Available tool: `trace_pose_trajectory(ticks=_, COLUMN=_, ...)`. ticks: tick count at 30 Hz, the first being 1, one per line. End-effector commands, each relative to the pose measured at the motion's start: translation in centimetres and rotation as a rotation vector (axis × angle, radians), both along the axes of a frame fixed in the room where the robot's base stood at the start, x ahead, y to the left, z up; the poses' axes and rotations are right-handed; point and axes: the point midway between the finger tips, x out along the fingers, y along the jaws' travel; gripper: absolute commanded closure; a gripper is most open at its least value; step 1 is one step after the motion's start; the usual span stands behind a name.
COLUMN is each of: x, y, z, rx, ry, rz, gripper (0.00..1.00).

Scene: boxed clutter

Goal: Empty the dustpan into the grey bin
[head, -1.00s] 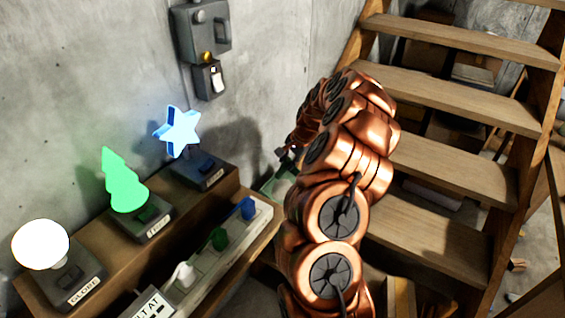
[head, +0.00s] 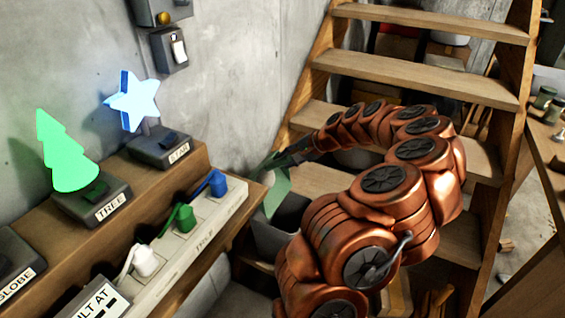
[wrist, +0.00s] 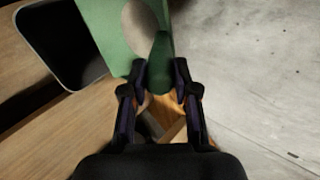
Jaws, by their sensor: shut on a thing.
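The green dustpan (head: 277,194) is in the head view, tilted steeply over the grey bin (head: 283,241) beside the bench end. My gripper (head: 300,150) is above it at the end of my copper arm. In the wrist view my gripper (wrist: 160,80) is shut on the dustpan's dark green handle (wrist: 159,60). The dustpan's pan (wrist: 100,22) stretches away from the jaws and overlaps the edge of the grey bin (wrist: 65,84), whose inside looks dark. A pale grey patch, perhaps dust, shows on the pan. Whether anything is falling from it cannot be told.
A wooden bench with a power strip (head: 190,234), coloured plugs and lit tree (head: 66,152) and star (head: 134,100) lamps stands at left. Wooden stairs (head: 415,75) rise behind my arm. A concrete wall (head: 235,70) is behind the bench. A workbench edge is at right.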

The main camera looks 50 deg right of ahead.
Motion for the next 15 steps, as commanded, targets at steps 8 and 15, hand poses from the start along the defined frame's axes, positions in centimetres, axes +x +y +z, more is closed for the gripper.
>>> trace_pose_trajectory(ticks=8, x=-1.6, y=-0.5, z=-1.0, rx=0.020, ry=-0.079, rz=-0.001, gripper=1.00)
trace_pose_trajectory(ticks=15, x=-2.5, y=-0.8, z=-1.4, rx=0.036, ry=-0.122, rz=0.000, gripper=1.00)
